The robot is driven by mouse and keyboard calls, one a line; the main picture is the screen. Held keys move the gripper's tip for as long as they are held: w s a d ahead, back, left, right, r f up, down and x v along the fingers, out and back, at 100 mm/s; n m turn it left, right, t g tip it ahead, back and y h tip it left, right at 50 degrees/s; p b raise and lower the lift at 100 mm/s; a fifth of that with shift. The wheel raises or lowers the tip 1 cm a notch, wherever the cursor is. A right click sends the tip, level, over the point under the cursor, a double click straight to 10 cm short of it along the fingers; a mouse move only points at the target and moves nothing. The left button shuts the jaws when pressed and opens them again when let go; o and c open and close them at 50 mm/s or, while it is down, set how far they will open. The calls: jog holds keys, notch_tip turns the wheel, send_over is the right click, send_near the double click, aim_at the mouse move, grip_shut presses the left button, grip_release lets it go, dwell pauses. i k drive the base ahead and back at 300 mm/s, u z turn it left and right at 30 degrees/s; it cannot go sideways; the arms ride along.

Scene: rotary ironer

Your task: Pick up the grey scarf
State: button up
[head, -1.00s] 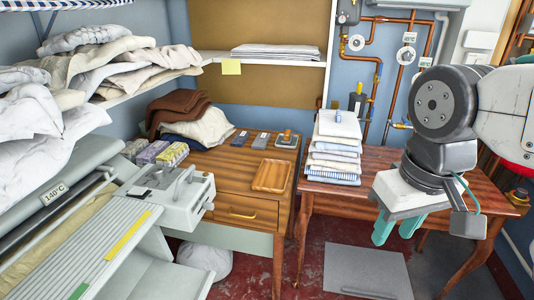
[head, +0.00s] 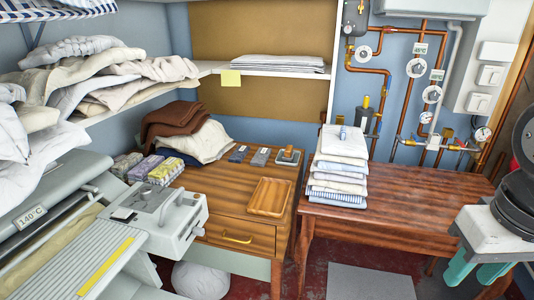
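I cannot pick out a grey scarf for certain in the head view. A heap of cloth on the wooden desk holds a brown cloth (head: 172,121), a cream cloth (head: 205,142) and a dark blue one partly under them. My gripper (head: 474,273) is at the lower right edge, with teal fingers pointing down and a gap between them. It is open, with nothing seen between the fingers. It hangs in front of the right table, well apart from the cloth heap.
The wooden desk (head: 222,210) bears a wooden tray (head: 269,197) and small boxes. The right table (head: 400,192) bears a folded linen stack (head: 339,165); its right part is bare. The ironer (head: 70,235) fills the left. A grey mat (head: 370,283) and white bundle (head: 200,280) are on the floor.

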aim_at(260, 159)
jog(key=i, duration=1.5)
jog(key=u, duration=0.8)
